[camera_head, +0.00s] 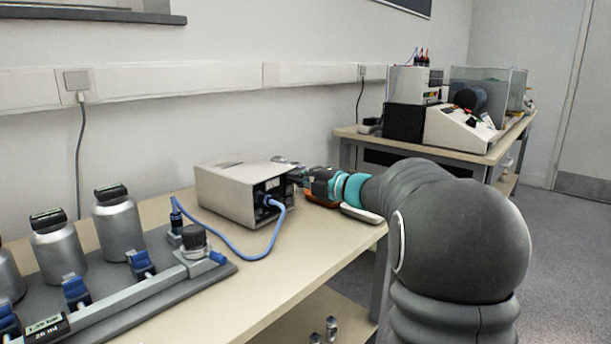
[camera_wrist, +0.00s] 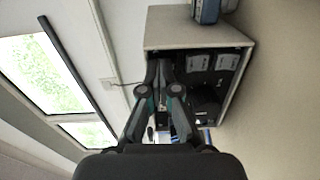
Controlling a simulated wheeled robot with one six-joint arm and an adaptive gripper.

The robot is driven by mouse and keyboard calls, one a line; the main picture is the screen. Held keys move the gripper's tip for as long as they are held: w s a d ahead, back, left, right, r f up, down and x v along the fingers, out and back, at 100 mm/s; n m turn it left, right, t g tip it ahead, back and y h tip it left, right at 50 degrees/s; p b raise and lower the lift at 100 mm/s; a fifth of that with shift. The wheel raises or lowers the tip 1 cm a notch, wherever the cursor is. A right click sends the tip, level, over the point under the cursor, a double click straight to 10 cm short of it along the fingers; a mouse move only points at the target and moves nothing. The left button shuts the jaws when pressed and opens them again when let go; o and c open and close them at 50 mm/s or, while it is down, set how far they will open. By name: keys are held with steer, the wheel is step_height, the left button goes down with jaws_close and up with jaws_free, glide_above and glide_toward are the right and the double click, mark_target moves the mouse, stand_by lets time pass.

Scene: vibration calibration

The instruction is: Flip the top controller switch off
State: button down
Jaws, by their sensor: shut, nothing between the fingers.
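The controller, a beige metal box (camera_head: 235,185), stands on the near table with a dark front panel. A blue cable (camera_head: 250,255) plugs into that panel. My gripper (camera_head: 297,176) is at the right edge of the panel, seen from the side. In the wrist view the box (camera_wrist: 185,27) appears turned sideways, its dark panel (camera_wrist: 205,88) facing the camera. My gripper (camera_wrist: 163,66) is shut with no object in it, its fingertips in front of the panel. The fingers and gripper body hide part of the panel. I cannot make out the top switch or its position.
Silver bottles (camera_head: 118,228) and a grey rail with blue clamps (camera_head: 140,263) stand on the table's left. A second table (camera_head: 440,146) with equipment stands behind. Table front is clear.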

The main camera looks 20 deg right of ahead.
steer(key=r+v, duration=0.1)
steer(key=v, duration=1.3)
steer(key=shift+w+d, duration=0.1)
